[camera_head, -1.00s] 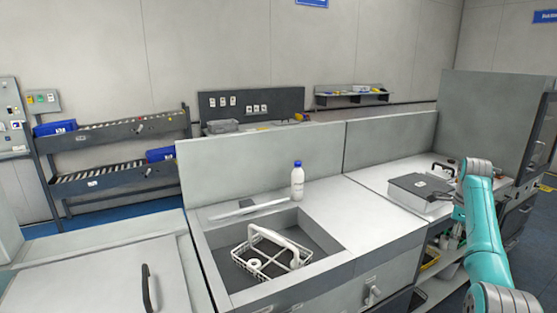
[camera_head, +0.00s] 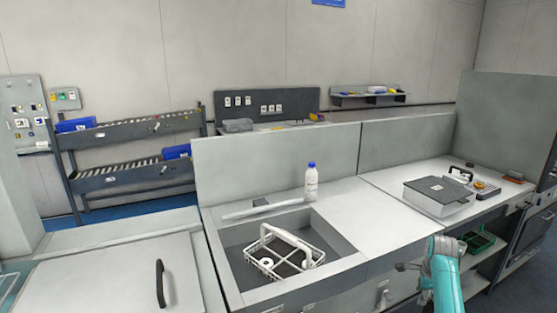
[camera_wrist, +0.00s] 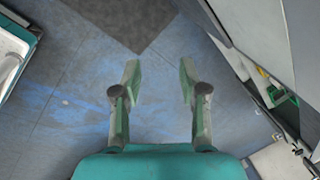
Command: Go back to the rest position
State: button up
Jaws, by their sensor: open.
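My arm shows at the lower right of the head view, folded down in front of the bench's front edge. In the wrist view my gripper (camera_wrist: 158,75) points down at the grey-blue floor (camera_wrist: 60,115), with its two fingers spread apart and nothing between them. In the head view, only a dark part by the teal arm (camera_head: 408,267) may belong to the gripper; its fingers are not clear there.
A sink recess holds a white wire basket (camera_head: 288,262). A white bottle with a blue cap (camera_head: 311,184) stands behind it. A grey box (camera_head: 437,197) sits on the right bench. Below it, a shelf holds a green crate (camera_head: 480,241). Bench fronts (camera_wrist: 262,60) stand close on the right in the wrist view.

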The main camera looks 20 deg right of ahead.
jog(key=s+a+f+n+t+h, duration=0.1)
jog(key=s+a+f+n+t, duration=0.15)
jog(key=a+f, duration=0.65)
jog(key=s+a+f+n+t, duration=0.15)
jog(key=a+f+n, duration=0.25)
jog(key=a+f, duration=0.4)
jog(key=s+a+f+n+t, duration=0.1)
jog(key=s+a+f+n, duration=0.15)
jog(key=s+a, duration=0.5)
jog(key=s+a+f+n+t, duration=0.1)
jog(key=s+a+f+n, duration=0.15)
jog(key=s+a, duration=0.45)
jog(key=s+a+r+n+t, duration=0.3)
jog(key=s+a+r+n, duration=0.45)
jog(key=s+a, duration=0.5)
jog(key=s+a+r+n+t+y, duration=0.1)
jog(key=s+r+n+t, duration=0.1)
jog(key=s+r, duration=0.5)
jog(key=s+a+r+n+t+y, duration=0.1)
jog(key=s+r+n, duration=0.3)
jog(key=s+r, duration=0.4)
notch_tip(320, 180, up, 7)
jog(key=shift+s+a+t+y, duration=0.3)
jog(key=shift+a+t, duration=0.2)
jog(key=shift+a, duration=0.3)
